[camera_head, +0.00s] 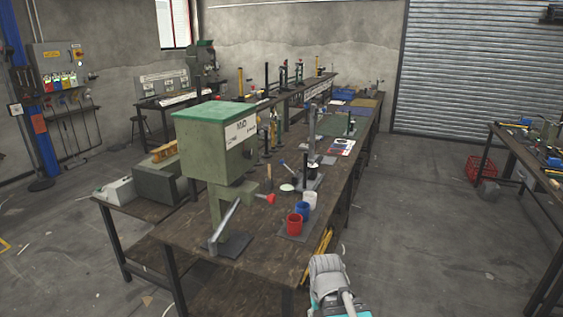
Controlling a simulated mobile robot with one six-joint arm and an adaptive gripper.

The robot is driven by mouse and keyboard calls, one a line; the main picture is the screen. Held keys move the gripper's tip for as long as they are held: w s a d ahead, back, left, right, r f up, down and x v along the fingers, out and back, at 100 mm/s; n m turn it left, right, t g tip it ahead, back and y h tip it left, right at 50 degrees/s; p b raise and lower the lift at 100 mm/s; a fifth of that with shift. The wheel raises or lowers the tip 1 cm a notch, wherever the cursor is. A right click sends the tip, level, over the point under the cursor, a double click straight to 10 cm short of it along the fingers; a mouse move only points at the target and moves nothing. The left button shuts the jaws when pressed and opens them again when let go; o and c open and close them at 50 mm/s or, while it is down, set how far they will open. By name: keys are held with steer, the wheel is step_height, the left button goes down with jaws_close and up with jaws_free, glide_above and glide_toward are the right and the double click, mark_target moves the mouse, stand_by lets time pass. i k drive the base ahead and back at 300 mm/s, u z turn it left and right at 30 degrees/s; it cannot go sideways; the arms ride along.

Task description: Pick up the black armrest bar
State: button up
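I cannot single out the black armrest bar with certainty. Several thin dark upright parts stand along the long workbench (262,215), such as a dark post (350,126) near its right edge, but they are too small to tell apart. A grey and teal part of my arm shows at the bottom centre, close to the bench's near right edge. My gripper is not in view, so its state and any contact are hidden.
A green press (215,150) stands on the near end of the bench. Red (294,225), blue (301,211) and white (310,201) cups stand to its right. A red crate (481,169) lies by the right-hand table (530,155). The floor between the tables is mostly clear.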

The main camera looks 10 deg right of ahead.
mark_target(311, 177)
steer(key=z, duration=0.05)
steer(key=i, duration=0.9)
steer(key=u, duration=0.05)
